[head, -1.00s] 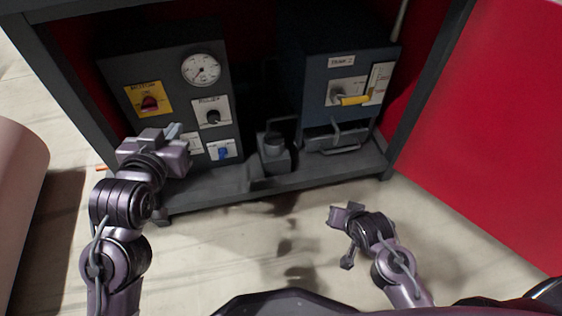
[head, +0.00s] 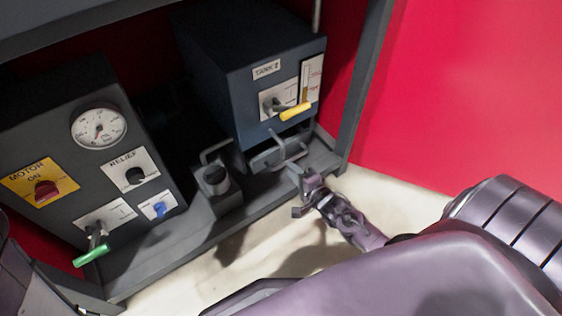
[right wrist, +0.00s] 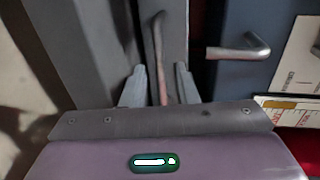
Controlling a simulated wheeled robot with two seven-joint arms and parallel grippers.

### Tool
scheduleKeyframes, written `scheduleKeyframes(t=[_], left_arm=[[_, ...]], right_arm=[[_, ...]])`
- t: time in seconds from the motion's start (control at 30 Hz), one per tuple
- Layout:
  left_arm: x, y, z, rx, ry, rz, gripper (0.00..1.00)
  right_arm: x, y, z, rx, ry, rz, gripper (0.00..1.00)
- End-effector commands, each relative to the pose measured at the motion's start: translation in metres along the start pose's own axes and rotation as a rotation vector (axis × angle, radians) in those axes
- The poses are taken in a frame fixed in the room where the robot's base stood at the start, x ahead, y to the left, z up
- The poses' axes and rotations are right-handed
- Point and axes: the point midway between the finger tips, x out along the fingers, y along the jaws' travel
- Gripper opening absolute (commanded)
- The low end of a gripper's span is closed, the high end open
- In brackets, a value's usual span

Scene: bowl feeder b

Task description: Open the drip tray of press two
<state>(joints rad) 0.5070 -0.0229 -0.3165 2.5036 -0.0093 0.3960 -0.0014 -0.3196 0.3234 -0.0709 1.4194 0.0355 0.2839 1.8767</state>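The dark blue box labelled TANK 2 (head: 252,75) stands at the back right of the cabinet; I read no "press two" label. Below its front is a grey tray-like part (head: 264,160) with a bent bar handle (head: 287,146). My right gripper (head: 301,180) is just in front of and below it. In the right wrist view, my right gripper's fingers (right wrist: 161,86) are apart, with a thin upright bar (right wrist: 159,45) between them; contact is not visible. An L-shaped grey handle (right wrist: 243,50) is to their right. My left gripper is out of view.
The tank front has a yellow-handled lever (head: 295,111). Left of the tray is a small grey block with a handle (head: 215,179). A control box with a gauge (head: 98,126) and green lever (head: 91,255) stands left. A red wall (head: 450,90) closes the right.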

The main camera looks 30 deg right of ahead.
Motion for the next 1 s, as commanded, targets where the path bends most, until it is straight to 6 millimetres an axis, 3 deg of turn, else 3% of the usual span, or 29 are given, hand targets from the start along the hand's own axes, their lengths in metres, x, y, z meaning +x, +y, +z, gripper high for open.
scheduleKeyframes(t=[0.1, 0.3, 0.67, 0.87, 1.0], left_arm=[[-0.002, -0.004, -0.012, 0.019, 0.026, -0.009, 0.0], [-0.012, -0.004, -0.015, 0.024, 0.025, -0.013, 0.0], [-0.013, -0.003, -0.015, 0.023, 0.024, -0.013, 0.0], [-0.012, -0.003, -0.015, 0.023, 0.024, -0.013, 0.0], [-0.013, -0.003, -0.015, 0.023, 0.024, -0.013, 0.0]], right_arm=[[0.023, 0.004, 0.0, -0.001, -0.001, -0.003, 0.27], [0.046, 0.003, 0.0, -0.002, 0.0, -0.001, 0.27], [0.051, 0.0, 0.0, -0.001, 0.0, 0.002, 0.27], [0.051, 0.0, 0.0, -0.001, 0.0, 0.001, 0.01], [0.051, 0.001, 0.001, -0.001, 0.0, 0.001, 0.0]])
